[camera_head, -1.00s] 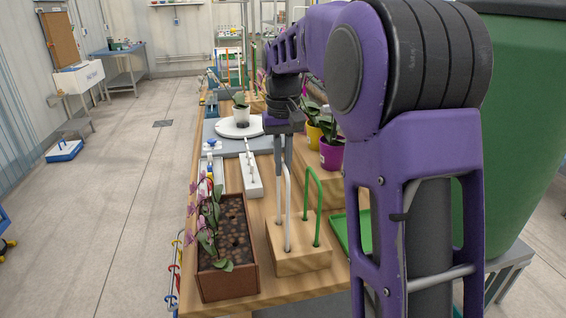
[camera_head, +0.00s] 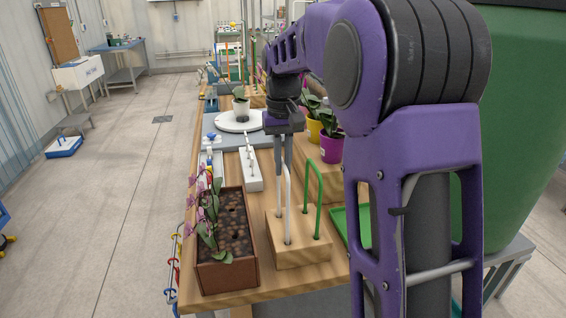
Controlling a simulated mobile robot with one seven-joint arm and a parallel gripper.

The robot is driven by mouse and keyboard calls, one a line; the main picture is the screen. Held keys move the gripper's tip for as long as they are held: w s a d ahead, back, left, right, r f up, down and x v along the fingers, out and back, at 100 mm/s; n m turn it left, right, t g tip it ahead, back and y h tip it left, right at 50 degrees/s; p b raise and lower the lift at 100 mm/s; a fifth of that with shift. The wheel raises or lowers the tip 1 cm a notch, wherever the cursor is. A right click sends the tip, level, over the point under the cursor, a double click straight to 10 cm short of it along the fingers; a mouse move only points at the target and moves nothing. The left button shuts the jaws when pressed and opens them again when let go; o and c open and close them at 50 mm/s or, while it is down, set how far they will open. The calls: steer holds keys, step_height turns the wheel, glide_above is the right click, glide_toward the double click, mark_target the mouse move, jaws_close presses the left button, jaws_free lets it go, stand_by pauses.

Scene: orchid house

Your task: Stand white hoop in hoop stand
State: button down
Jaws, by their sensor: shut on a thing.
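The white hoop (camera_head: 288,208) is upright over the hoop stand (camera_head: 304,258), a pale wooden block near the front of the bench. Its near leg meets the block's top at a dark hole, and its far leg comes down near another hole. I cannot tell how deep either leg sits. My gripper (camera_head: 283,168) points down and is shut on the hoop's top, which the fingers hide. A green hoop (camera_head: 321,188) stands in the same block, just right of the white one.
A brown planter (camera_head: 228,274) with a purple-flowered orchid stands close left of the stand. A white clip rack (camera_head: 250,172) lies behind. A green tray (camera_head: 341,225) and purple pot (camera_head: 331,149) are at the right. A white turntable (camera_head: 228,124) holds a potted plant farther back.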

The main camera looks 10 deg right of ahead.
steer(key=shift+f+b, duration=0.35)
steer(key=shift+f, duration=0.3)
steer(key=c, duration=0.9)
jaws_free()
steer(key=shift+o, duration=0.2)
steer(key=shift+r, duration=0.15)
step_height(320, 180, up, 17)
steer(key=p, duration=0.4)
steer(key=shift+r, duration=0.1)
